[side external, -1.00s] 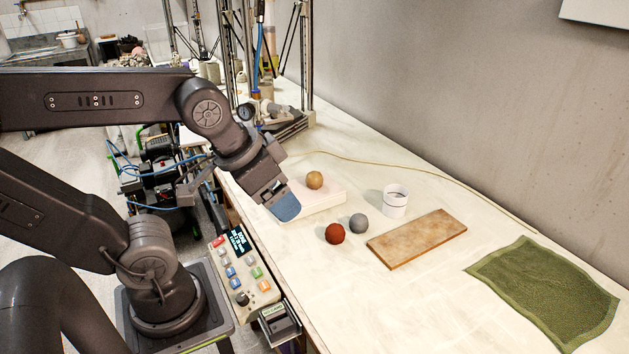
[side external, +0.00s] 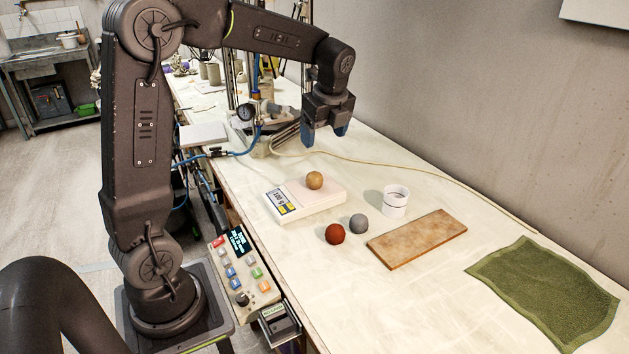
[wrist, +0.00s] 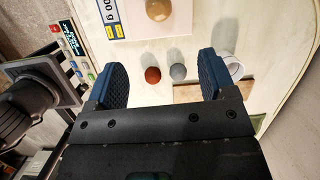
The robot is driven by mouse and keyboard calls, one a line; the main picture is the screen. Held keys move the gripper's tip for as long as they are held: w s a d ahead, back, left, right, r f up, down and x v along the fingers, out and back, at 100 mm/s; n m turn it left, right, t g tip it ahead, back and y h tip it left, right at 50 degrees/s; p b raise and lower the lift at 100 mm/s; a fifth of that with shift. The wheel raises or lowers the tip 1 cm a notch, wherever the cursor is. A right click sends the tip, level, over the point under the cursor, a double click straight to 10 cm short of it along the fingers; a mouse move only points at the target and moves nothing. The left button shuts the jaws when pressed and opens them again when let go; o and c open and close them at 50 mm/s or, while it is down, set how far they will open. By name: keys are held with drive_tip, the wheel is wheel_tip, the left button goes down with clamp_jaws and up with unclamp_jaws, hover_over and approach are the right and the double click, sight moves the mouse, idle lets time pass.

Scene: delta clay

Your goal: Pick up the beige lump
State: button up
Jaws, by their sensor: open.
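The beige lump (side external: 314,180) is a round tan ball resting on top of a white scale (side external: 334,199). It also shows at the top edge of the wrist view (wrist: 158,9), partly cut off. My gripper (side external: 325,136) is open and empty, with blue finger pads pointing down. In the side view it appears above and behind the lump, apart from it. In the wrist view the two fingers (wrist: 164,82) are spread wide, with the lump beyond them.
A red ball (side external: 335,234) and a grey ball (side external: 358,224) lie in front of the scale. A white cup (side external: 395,201), a brown board (side external: 417,238) and a green cloth (side external: 546,290) lie to the right. A pale hose (side external: 420,172) crosses the table near the wall.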

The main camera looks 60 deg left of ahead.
sight(315, 173)
drive_tip(key=shift+m, duration=0.4)
drive_tip(key=x, duration=0.9)
drive_tip(key=shift+w+a, duration=0.15)
drive_tip(key=shift+a, duration=0.25)
drive_tip(key=shift+x, duration=2.65)
drive_tip(key=shift+s+d, duration=0.1)
drive_tip(key=shift+s, duration=0.1)
